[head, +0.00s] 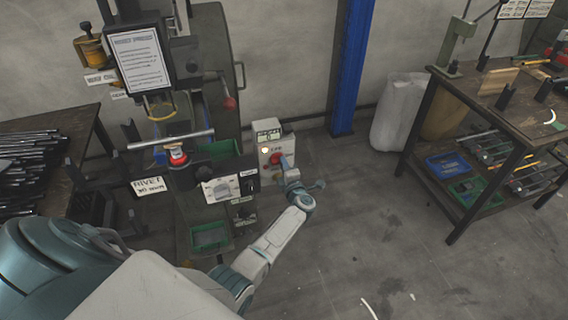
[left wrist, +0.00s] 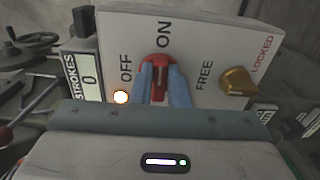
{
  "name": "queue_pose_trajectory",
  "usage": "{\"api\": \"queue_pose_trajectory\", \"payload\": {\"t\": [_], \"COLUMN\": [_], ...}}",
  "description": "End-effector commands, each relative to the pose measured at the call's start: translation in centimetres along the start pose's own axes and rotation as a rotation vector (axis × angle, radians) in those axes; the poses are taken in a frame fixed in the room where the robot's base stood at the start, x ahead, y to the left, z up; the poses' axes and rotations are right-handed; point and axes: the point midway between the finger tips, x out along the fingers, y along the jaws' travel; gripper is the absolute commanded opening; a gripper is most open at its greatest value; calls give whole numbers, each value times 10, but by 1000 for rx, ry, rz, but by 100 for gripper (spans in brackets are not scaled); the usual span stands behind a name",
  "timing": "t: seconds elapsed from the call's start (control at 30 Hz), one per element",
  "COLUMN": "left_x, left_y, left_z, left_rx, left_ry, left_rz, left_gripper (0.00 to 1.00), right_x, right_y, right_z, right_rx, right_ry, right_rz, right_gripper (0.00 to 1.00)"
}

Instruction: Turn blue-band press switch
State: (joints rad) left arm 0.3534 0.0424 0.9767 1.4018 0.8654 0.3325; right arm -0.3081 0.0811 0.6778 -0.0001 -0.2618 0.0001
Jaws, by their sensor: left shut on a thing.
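The switch box (head: 270,140) stands beside the press (head: 205,165), with a red rotary switch (head: 276,158) on its face. In the left wrist view the red switch (left wrist: 162,62) sits between the labels OFF and ON, and its handle appears lined up toward ON. My left gripper (head: 284,166) is at the box; in the left wrist view its two blue fingers (left wrist: 163,92) are closed on both sides of the red switch. The fingers hide part of the handle. I cannot make out a blue band. My right gripper is out of view.
The box also bears a brass knob (left wrist: 238,82) marked FREE and LOCKED, a lit white lamp (left wrist: 121,97) and a STROKES display (left wrist: 90,78) reading 0. A red-balled lever (head: 229,103) stands near.

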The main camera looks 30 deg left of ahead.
Motion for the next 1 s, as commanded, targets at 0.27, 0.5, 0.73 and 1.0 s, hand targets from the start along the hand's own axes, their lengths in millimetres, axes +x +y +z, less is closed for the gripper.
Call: {"api": "queue_pose_trajectory", "payload": {"t": [0.27,0.5,0.73,1.0], "left_x": [-1,-1,0,-2], "left_y": [-1,-2,-1,-1], "left_z": [0,0,0,0], "left_rx": [31,32,31,30], "left_ry": [0,-1,-1,-1], "left_rz": [-1,-1,-1,0], "left_gripper": [0,0,36,36], "right_x": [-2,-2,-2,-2], "right_y": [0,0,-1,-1], "right_z": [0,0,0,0], "right_rx": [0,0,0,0], "right_ry": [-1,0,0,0], "right_rz": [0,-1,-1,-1], "right_gripper": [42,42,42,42]}}
